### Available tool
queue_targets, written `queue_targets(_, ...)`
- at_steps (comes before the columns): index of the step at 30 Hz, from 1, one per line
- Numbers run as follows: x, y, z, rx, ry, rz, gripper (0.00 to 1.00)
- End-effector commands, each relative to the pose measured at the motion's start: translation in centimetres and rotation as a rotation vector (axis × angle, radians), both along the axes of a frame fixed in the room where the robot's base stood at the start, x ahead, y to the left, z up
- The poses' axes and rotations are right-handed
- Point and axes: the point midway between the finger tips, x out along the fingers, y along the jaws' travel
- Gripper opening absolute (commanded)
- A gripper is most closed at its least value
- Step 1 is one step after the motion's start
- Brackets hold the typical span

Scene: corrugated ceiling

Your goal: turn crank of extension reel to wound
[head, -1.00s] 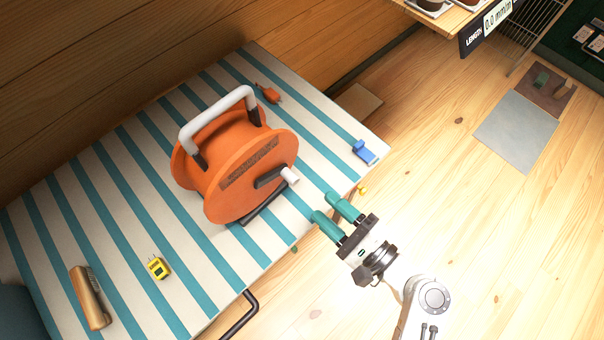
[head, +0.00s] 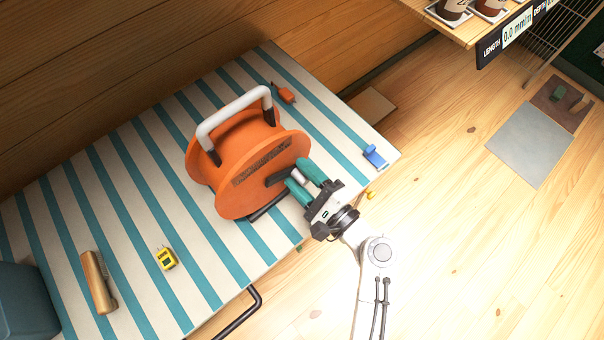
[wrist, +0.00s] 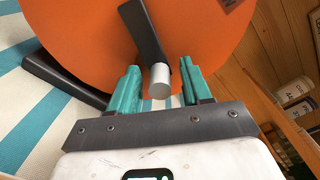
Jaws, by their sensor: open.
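The orange extension reel (head: 222,182) stands on a striped table, with a grey carrying handle (head: 232,112) on top. Its dark crank arm (wrist: 143,32) ends in a pale knob (wrist: 160,82), on the side facing my arm. My gripper (head: 304,178) is at that face of the reel. In the wrist view my gripper (wrist: 160,88) is open, with one teal finger on each side of the knob and gaps on both sides. In the head view the fingers partly hide the crank.
On the striped table (head: 205,275) lie a yellow plug adapter (head: 166,257), a wooden brush (head: 97,282), a blue item (head: 374,157) and an orange plug (head: 284,93). A dark rail (head: 247,310) juts from the table's front edge.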

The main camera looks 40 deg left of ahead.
Motion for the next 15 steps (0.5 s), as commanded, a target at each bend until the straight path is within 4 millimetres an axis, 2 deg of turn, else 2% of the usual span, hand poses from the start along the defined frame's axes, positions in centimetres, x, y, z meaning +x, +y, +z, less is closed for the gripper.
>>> queue_targets(3, -0.01, -0.01, -0.02, 0.000, 0.000, 0.000, 0.47)
queue_targets(15, -0.02, -0.04, 0.00, 0.001, 0.000, 0.001, 0.08)
